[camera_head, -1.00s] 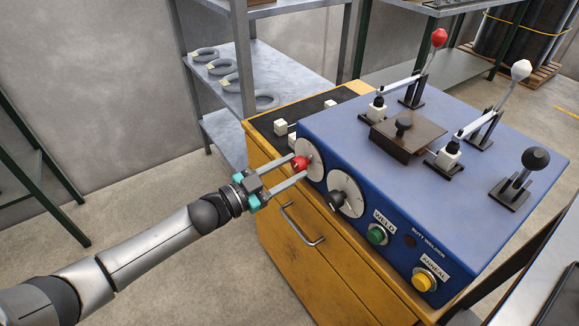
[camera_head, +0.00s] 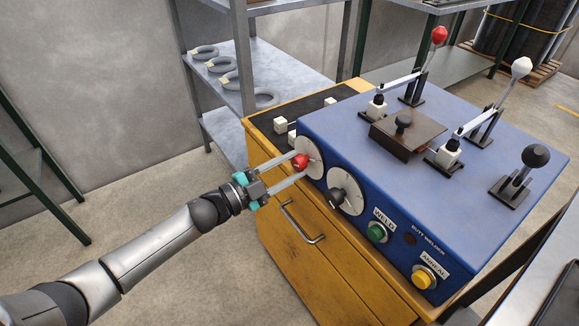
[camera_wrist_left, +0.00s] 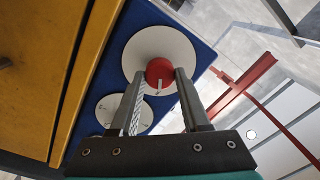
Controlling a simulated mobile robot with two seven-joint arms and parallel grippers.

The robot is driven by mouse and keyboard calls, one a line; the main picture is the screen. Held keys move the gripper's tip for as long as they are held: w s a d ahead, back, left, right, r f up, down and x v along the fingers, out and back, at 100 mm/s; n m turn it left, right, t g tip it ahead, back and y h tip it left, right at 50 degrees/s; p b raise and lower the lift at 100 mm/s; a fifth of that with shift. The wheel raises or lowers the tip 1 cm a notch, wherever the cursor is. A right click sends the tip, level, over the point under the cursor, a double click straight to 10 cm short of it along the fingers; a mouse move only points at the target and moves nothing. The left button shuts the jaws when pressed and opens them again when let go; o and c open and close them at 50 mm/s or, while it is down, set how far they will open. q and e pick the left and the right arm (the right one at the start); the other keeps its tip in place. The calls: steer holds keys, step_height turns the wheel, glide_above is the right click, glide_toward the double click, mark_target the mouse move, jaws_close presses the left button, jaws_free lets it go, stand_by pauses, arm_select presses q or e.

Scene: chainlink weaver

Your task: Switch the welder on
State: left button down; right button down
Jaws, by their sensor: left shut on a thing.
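The blue butt welder (camera_head: 400,200) stands on a yellow cabinet. Its front has a red knob (camera_head: 299,161) on a white dial (camera_head: 313,156) at the left end. My left gripper (camera_head: 297,166) is shut on the red knob, one finger on each side. In the left wrist view the red knob (camera_wrist_left: 160,73) sits between the fingertips, with the white dial behind it. A black knob (camera_head: 336,196) on a second white dial is to the right. The green WELD button (camera_head: 377,233) and yellow ANNEAL button (camera_head: 423,279) are further right. My right gripper is not in view.
Levers with a red ball (camera_head: 439,36), a white ball (camera_head: 521,68) and a black ball (camera_head: 535,156) rise from the welder's top. The yellow cabinet (camera_head: 300,262) has a handle below my gripper. A metal shelf (camera_head: 285,72) with grey rings stands behind.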

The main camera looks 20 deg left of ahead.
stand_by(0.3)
arm_select(q)
steer(key=shift+c, duration=1.9)
jaws_free()
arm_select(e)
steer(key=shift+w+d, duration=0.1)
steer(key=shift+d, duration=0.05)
arm_select(q)
steer(key=p+v, duration=0.2)
steer(key=v, duration=1.3)
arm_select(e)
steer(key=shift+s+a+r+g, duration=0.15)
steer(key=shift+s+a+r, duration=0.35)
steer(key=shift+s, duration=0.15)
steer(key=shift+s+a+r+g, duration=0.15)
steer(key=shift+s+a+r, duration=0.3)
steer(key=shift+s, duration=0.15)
arm_select(q)
steer(key=shift+s+f, duration=0.1)
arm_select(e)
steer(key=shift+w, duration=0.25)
